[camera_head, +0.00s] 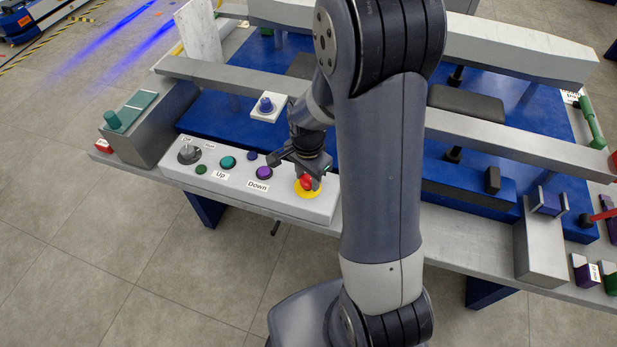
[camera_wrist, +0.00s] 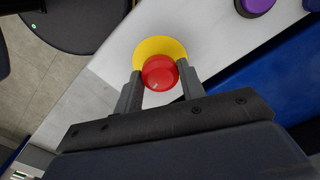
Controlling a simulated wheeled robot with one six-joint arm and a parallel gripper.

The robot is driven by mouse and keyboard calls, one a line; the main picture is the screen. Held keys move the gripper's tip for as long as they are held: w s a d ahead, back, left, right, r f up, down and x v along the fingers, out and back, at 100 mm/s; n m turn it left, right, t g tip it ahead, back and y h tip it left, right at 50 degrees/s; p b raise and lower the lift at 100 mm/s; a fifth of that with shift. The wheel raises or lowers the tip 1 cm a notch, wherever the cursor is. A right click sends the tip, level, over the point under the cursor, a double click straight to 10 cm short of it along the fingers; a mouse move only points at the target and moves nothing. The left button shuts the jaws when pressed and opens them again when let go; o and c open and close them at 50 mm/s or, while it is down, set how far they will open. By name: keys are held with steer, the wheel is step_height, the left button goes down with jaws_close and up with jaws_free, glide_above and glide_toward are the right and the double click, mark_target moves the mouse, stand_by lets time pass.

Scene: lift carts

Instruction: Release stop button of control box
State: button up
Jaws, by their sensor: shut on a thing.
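The control box (camera_head: 222,182) is a long light panel along the near edge of the cart. It carries a dial, several round buttons and the labels "Up" and "Down". The red stop button (camera_head: 306,182) sits on a yellow disc (camera_head: 304,193) at the box's right end. My gripper (camera_head: 308,178) points down over it. In the wrist view, the red stop button (camera_wrist: 160,72) lies between the two fingers of my gripper (camera_wrist: 162,82), which are shut on its sides. The yellow disc shows behind it. My fingers hide part of the button in the head view.
A purple button (camera_head: 264,173) is close to my gripper on the left. A grey box with a green knob (camera_head: 113,120) stands at the left end. A white square with a blue button (camera_head: 266,105) is behind. A grey beam crosses behind the box.

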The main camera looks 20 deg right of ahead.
steer(key=shift+m, duration=1)
steer(key=shift+r, duration=0.25)
steer(key=o, duration=1)
step_height(320, 180, up, 11)
steer(key=shift+f+p, duration=0.1)
steer(key=shift+p, duration=0.35)
